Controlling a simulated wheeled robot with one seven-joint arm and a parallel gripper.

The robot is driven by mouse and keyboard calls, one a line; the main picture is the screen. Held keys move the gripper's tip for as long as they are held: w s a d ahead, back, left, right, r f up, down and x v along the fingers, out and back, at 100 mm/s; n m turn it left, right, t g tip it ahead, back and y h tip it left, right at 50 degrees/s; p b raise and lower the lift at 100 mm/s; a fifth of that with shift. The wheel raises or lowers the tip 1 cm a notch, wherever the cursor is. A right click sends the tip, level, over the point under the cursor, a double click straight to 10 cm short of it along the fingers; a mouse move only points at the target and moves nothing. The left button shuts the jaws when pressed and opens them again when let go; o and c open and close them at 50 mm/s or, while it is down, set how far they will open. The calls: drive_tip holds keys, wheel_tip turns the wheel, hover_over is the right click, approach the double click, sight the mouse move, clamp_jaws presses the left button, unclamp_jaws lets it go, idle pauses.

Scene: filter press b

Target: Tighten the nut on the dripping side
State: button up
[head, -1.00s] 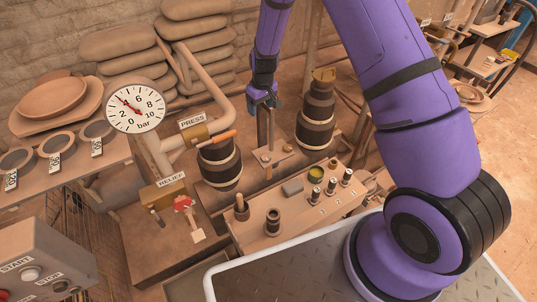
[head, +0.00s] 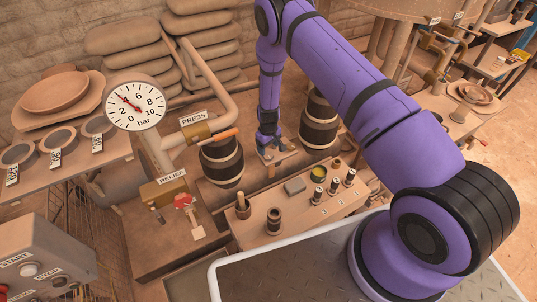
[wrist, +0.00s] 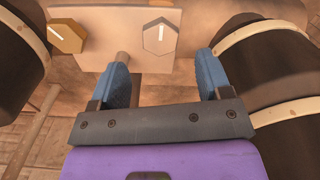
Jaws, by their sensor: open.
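In the wrist view, a pale plate (wrist: 105,48) carries two hexagonal nuts. The brass-coloured left nut (wrist: 67,37) has a slanted white mark. The paler right nut (wrist: 160,36) has a nearly upright white mark. My gripper (wrist: 163,75) is open and empty, with its blue fingers apart. The right nut shows beyond the gap between them; I cannot tell whether the fingers touch anything. In the head view my gripper (head: 276,153) is low between two dark banded barrels, and it hides most of the plate. No drip is visible in either view.
The left barrel (head: 222,163) and right barrel (head: 319,122) stand close to my gripper. A bench block (head: 293,213) with several small fittings is in front. A pressure gauge (head: 136,106), an orange-tipped press lever (head: 224,135) and a red relief valve (head: 184,201) are to the left.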

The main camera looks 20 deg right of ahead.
sight(268, 155)
drive_tip(key=shift+f, duration=2.65)
drive_tip(key=shift+c, duration=0.2)
drive_tip(key=c, duration=0.9)
